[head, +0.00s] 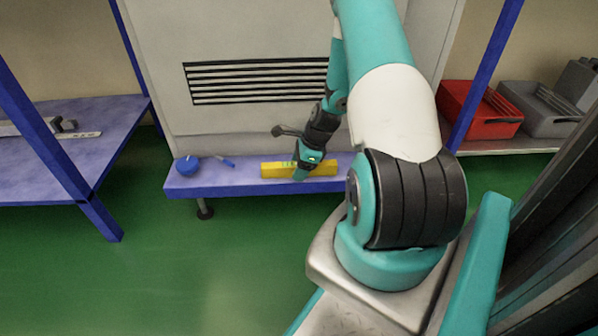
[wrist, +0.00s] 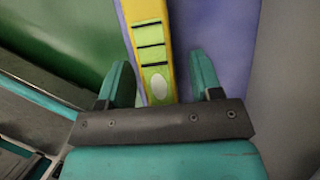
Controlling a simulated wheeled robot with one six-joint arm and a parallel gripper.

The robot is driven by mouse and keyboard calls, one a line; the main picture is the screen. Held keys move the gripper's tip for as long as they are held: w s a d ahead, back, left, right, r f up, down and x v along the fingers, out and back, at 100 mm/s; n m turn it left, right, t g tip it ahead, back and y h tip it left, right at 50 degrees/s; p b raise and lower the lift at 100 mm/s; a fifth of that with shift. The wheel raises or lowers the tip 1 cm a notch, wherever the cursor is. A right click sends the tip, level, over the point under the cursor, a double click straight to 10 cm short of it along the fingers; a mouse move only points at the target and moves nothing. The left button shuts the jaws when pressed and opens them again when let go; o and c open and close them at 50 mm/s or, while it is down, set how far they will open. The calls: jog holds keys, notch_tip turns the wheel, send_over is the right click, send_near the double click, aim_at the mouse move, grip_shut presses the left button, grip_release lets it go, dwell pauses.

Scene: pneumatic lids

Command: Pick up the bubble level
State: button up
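The bubble level (head: 275,169) is a long yellow bar with a green face, lying on a low blue bench (head: 240,180) in the head view. In the wrist view the level (wrist: 151,45) runs up from my gripper, showing black lines and a pale oval on its green face. My gripper (wrist: 160,75) is open, with one teal finger on each side of the level and gaps between the fingers and the bar. In the head view my gripper (head: 303,170) is at the middle of the level and hides part of it.
A blue round object (head: 187,165) and a small blue item (head: 225,161) lie left of the level on the bench. A grey vented cabinet (head: 225,120) stands behind. A red bin (head: 480,110) and grey bins are on a shelf at the right. Green floor is clear in front.

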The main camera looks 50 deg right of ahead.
grip_shut()
jog(key=shift+r, duration=0.1)
notch_tip(320, 180, up, 20)
jog(key=p, duration=1.1)
jog(key=w+a+r+n+g+h+p, duration=0.2)
jog(key=a+r+n+g+p, duration=0.15)
jog(key=a+n, duration=0.95)
jog(key=w+a+r+n+g+h+p, duration=0.1)
jog(key=w+a+r+n+g+p, duration=0.3)
jog(key=a+n, duration=0.9)
jog(key=s+d+r+n+p, duration=0.1)
jog(key=r+p, duration=1.3)
jog(key=p, duration=0.3)
jog(key=s+d+r+n+p, duration=0.1)
jog(key=s+r+p, duration=0.1)
jog(key=r+p, duration=1.3)
jog(key=p, duration=0.3)
jog(key=shift+r+g+p, duration=0.15)
jog(key=shift+g+p, duration=0.15)
jog(key=shift+g, duration=0.05)
